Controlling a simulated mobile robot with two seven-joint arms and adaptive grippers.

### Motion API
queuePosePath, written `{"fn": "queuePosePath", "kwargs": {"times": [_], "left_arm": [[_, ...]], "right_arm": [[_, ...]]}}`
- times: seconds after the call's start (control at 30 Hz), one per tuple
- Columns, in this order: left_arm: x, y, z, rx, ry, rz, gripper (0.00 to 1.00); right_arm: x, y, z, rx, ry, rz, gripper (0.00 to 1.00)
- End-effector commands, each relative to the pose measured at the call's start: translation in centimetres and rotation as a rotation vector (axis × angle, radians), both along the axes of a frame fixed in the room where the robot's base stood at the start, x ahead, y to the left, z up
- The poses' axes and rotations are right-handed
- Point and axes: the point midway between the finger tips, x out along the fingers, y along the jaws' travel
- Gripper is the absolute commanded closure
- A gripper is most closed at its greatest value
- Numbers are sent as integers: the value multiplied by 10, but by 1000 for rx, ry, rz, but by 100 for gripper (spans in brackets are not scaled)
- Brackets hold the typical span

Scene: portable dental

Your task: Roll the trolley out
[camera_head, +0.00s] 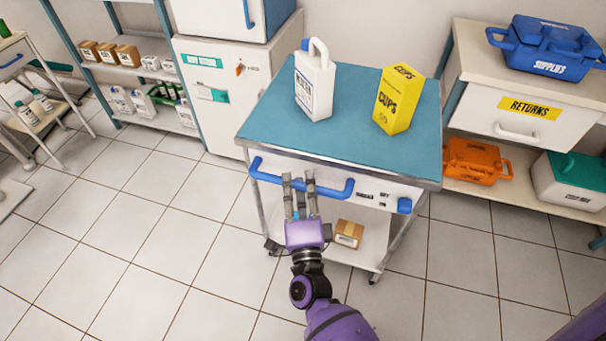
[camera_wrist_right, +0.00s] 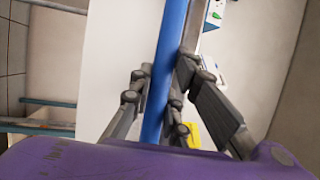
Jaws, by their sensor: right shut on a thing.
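The trolley (camera_head: 262,121) has a teal top, a white front panel and a blue bar handle (camera_head: 268,176) along its front. A white jug (camera_head: 316,85) and a yellow cups box (camera_head: 397,100) stand on its top. My right gripper (camera_head: 299,180) is at the middle of the handle, shut on it. In the right wrist view the blue handle (camera_wrist_right: 168,70) runs between the fingers (camera_wrist_right: 160,100). A small brown box (camera_head: 348,233) is on the lower shelf. My left gripper is not in view.
The trolley stands between a white cabinet (camera_head: 222,75) on the left and a returns counter (camera_head: 480,75) on the right, with blue and orange cases. Shelving and a side stand are at far left. The tiled floor (camera_head: 150,220) in front is clear.

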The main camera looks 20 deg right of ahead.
Motion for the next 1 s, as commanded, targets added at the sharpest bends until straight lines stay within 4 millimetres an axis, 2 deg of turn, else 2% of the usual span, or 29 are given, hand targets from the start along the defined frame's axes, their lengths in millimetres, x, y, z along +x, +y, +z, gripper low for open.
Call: {"fn": "queuePosePath", "kwargs": {"times": [0.3,0.77,0.8,0.9,1.0], "left_arm": [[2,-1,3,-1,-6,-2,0],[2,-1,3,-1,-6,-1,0],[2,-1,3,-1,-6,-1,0],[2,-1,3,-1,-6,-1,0],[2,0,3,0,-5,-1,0]], "right_arm": [[-17,11,-1,-4,3,-1,100],[-20,14,-3,-4,6,2,100],[-20,14,-3,-3,6,2,79],[-20,13,-2,-2,5,1,66],[-19,13,-1,-2,4,0,64]]}}
